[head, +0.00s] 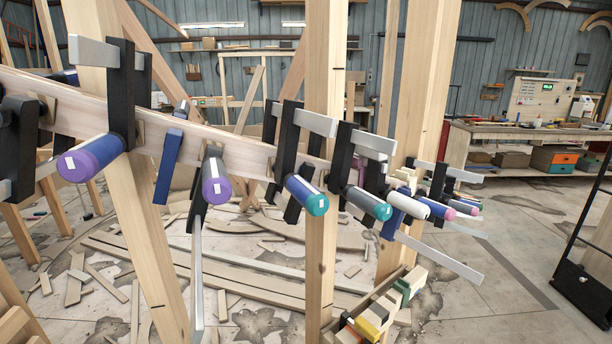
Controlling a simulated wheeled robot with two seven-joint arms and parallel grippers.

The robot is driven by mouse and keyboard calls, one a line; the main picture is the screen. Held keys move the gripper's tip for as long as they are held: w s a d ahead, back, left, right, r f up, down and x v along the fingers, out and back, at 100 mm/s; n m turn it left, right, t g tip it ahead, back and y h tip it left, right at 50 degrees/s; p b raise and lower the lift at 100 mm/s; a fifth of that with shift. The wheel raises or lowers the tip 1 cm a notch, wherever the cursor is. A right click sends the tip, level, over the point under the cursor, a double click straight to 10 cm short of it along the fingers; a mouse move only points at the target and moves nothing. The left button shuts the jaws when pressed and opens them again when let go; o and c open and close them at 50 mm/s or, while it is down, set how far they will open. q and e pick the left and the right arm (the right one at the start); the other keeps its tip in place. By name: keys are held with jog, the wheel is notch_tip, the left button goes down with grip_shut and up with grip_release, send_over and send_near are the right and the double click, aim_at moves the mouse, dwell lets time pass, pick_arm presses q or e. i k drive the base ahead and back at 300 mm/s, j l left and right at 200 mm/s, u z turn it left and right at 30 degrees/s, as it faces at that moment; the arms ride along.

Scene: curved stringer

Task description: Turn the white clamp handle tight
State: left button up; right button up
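The white clamp handle (408,204) sits in a row of clamps along the curved wooden stringer (95,101), right of the picture's middle. It points toward me and slightly down to the right. A grey handle with a teal end (368,203) is close on its left, and a blue handle with a pink end (438,209) is close on its right. The white handle's clamp jaws are partly hidden among neighbouring clamps and bars, and I cannot tell how tight it is. Neither of my grippers is in view.
More clamps with blue-purple (90,158), grey-purple (215,182) and blue-teal (307,195) handles stick out toward me. Upright wooden posts (322,250) stand among them. A crate of blocks (375,312) is below. Open floor (500,290) lies to the right, before a workbench (530,133).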

aim_at(419, 212)
jog(key=i+l+u, duration=0.2)
jog(key=l+u, duration=0.2)
jog(key=l, duration=0.3)
jog(key=i+l+u, duration=0.15)
jog(key=l+u, duration=0.2)
jog(key=l, duration=0.35)
jog(key=l+u, duration=0.4)
jog(key=l, duration=0.35)
jog(key=l+u, duration=0.4)
jog(key=l, duration=0.35)
jog(key=k, duration=0.05)
